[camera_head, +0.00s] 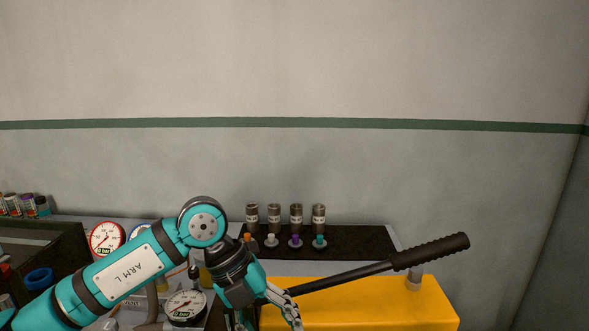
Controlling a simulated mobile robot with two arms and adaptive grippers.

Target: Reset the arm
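My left arm, teal and black with an "ARM L" label, reaches in from the lower left. My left gripper (287,309) points down toward the bottom edge, in front of the left part of a yellow box (365,306). Its fingertips are cut off or too small to show whether they are apart. A black lever (375,267) with a ribbed grip rises to the right over the yellow box. Its lower end meets the gripper in the picture; I cannot tell if they touch. My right arm and gripper are not in view.
A black mat (360,240) behind the gripper holds several grey cylinders (274,215) and small coloured-top pieces (295,241). Gauges (107,238) (186,306), a blue ring (39,278) and a dark bin (45,243) are at left. The wall (400,70) stands close behind.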

